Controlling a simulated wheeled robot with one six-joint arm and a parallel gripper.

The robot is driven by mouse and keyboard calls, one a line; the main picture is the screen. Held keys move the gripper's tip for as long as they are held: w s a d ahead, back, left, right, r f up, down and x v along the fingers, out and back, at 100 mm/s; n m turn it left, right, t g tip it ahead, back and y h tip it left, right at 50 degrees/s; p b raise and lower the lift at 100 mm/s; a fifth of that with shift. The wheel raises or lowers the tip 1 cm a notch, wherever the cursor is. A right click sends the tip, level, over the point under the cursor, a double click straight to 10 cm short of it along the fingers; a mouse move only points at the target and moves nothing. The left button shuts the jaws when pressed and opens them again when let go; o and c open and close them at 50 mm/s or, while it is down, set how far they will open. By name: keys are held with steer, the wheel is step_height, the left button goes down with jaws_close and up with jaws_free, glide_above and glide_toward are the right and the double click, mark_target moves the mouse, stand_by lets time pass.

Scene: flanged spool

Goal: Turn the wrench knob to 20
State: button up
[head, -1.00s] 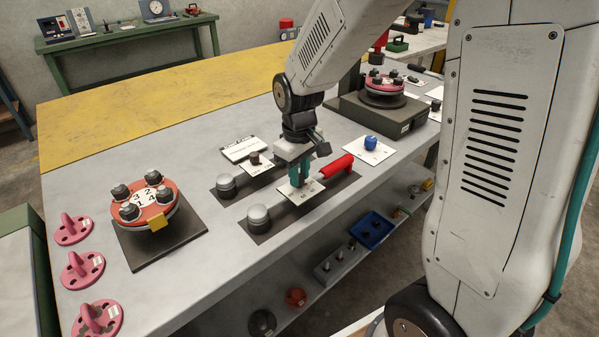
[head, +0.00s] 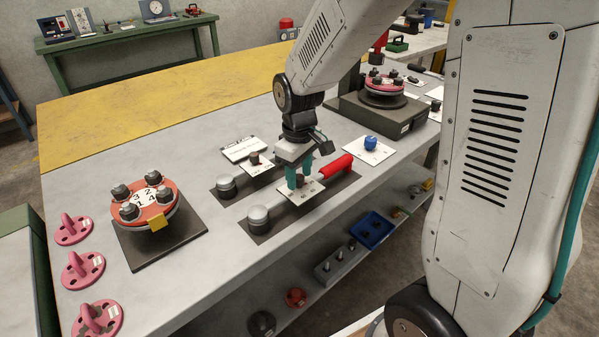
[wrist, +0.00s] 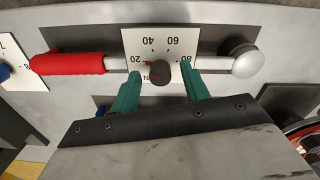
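The wrench, with a red grip (wrist: 68,64) and a round silver end (wrist: 238,55), lies across the wrist view. Its dark round knob (wrist: 159,73) sits on a white dial plate (wrist: 158,36) marked 20, 40, 60 and 80. A small red mark on the knob appears to point left, toward 20. My gripper (wrist: 161,86) is open, its two green fingers on either side of the knob with gaps visible. In the head view my gripper (head: 297,187) stands over the dial plate, beside the red grip (head: 335,170). The fingers partly hide the knob there.
A second wrench with a silver end (head: 226,184) lies behind. A blue knob (head: 370,143) on a white plate is to the right. A red turntable with several dark knobs (head: 147,205) and pink flanged parts (head: 82,268) stand left.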

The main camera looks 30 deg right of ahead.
mark_target(299, 177)
steer(key=shift+r, duration=0.1)
step_height(299, 177, up, 8)
steer(key=shift+a+f, duration=0.1)
steer(key=shift+f, duration=0.1)
steer(key=shift+s, duration=0.1)
stand_by(0.6)
steer(key=s+r+m, duration=0.2)
steer(key=s+r, duration=0.1)
steer(key=s, duration=0.8)
steer(key=s+r+m+t, duration=0.1)
steer(key=s+r+m, duration=0.2)
steer(key=s, duration=0.9)
steer(key=shift+s+d+r, duration=0.2)
steer(key=shift+d+r, duration=0.05)
steer(key=shift+r, duration=0.35)
